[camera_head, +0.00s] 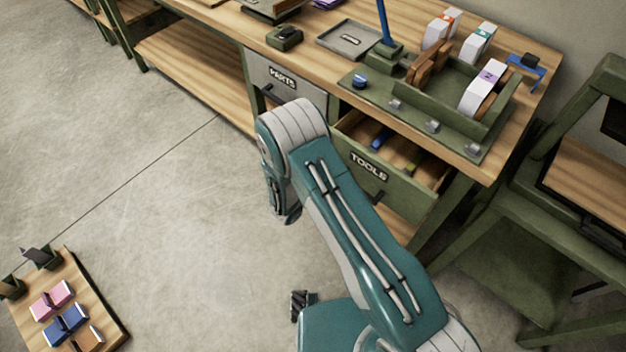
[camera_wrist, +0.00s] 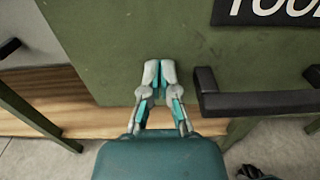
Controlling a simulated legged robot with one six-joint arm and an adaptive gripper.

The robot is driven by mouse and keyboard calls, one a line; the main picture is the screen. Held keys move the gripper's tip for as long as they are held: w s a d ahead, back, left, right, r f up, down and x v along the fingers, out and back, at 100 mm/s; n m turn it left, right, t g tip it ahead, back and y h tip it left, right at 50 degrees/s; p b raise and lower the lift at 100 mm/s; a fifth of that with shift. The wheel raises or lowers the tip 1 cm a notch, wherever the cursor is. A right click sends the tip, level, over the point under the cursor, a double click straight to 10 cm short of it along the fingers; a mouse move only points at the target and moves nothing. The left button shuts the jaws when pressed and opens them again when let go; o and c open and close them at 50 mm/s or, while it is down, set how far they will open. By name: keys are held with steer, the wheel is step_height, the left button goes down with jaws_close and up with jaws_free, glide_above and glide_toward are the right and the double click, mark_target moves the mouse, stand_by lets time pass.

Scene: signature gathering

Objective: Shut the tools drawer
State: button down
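The tools drawer (camera_head: 408,193) is a green drawer under the workbench and stands pulled out. A blue item and a yellow-green item show inside it. Its green front (camera_wrist: 110,40) fills much of the wrist view, with part of the TOOLS label at the top right. Its black bar handle (camera_wrist: 255,103) is right of my gripper (camera_wrist: 159,68). My gripper's fingertips are together, with nothing between them, in front of the drawer face. I cannot tell whether they touch it. In the head view the fingers are hidden behind my arm.
The parts drawer (camera_head: 282,82) is left of the tools drawer and looks shut. The workbench top (camera_head: 315,22) holds a grey tray (camera_head: 351,40), a green rack and several small boxes. A green frame (camera_head: 540,250) stands close on the right.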

steer(key=x, duration=1)
steer(key=shift+w+d, duration=0.15)
steer(key=shift+d, duration=0.05)
steer(key=shift+w+d, duration=0.1)
steer(key=shift+w, duration=0.1)
steer(key=shift+d+r, duration=0.1)
steer(key=shift+s+a, duration=0.2)
steer(key=shift+a, duration=0.2)
steer(key=v, duration=1.3)
steer(key=shift+s, duration=0.25)
steer(key=shift+a, duration=0.1)
